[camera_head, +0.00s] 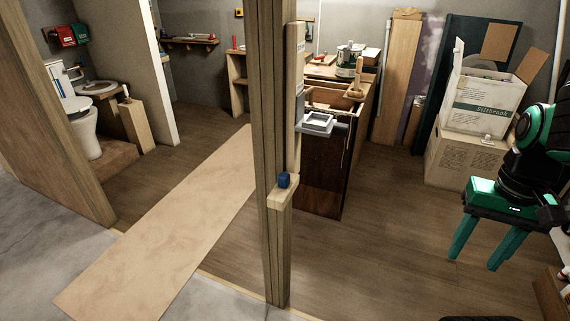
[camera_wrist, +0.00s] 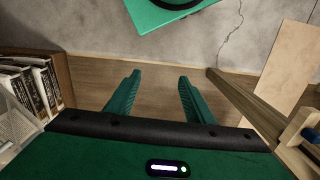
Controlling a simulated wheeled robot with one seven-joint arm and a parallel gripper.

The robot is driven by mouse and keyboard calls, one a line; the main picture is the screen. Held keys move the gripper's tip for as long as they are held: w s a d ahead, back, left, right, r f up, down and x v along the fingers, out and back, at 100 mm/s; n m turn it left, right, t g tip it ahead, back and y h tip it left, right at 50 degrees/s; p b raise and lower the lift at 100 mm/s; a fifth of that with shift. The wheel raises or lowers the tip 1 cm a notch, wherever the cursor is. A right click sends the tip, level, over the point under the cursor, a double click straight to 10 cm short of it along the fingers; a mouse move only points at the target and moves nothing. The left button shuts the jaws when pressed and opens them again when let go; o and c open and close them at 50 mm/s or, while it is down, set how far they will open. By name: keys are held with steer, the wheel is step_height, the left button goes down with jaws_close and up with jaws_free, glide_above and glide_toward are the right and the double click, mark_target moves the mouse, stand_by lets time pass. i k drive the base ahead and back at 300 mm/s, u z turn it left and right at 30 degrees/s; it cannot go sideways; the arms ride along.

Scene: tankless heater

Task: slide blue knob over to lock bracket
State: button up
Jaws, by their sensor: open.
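The blue knob (camera_head: 284,180) sits at the top of a short light wood block (camera_head: 283,195) fixed to the side of an upright wooden post (camera_head: 273,120). A grey metal bracket (camera_head: 318,123) is mounted higher on the post's right side. My gripper (camera_head: 476,254) is at the right in the head view, well apart from the knob, with its green fingers pointing down. In the wrist view my gripper (camera_wrist: 158,85) is open, with nothing between its fingers. A blue part at that view's right edge may be the knob; it is partly cut off.
Cardboard boxes (camera_head: 485,105) stand behind my gripper. A wooden cabinet (camera_head: 325,165) with cans and tools stands behind the post. A pale board (camera_head: 165,235) lies on the floor left of the post. The floor between post and gripper is clear.

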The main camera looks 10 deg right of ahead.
mark_target(283, 179)
steer(key=k, duration=1)
steer(key=u, duration=0.4)
steer(key=i, duration=1.45)
steer(key=z, duration=0.2)
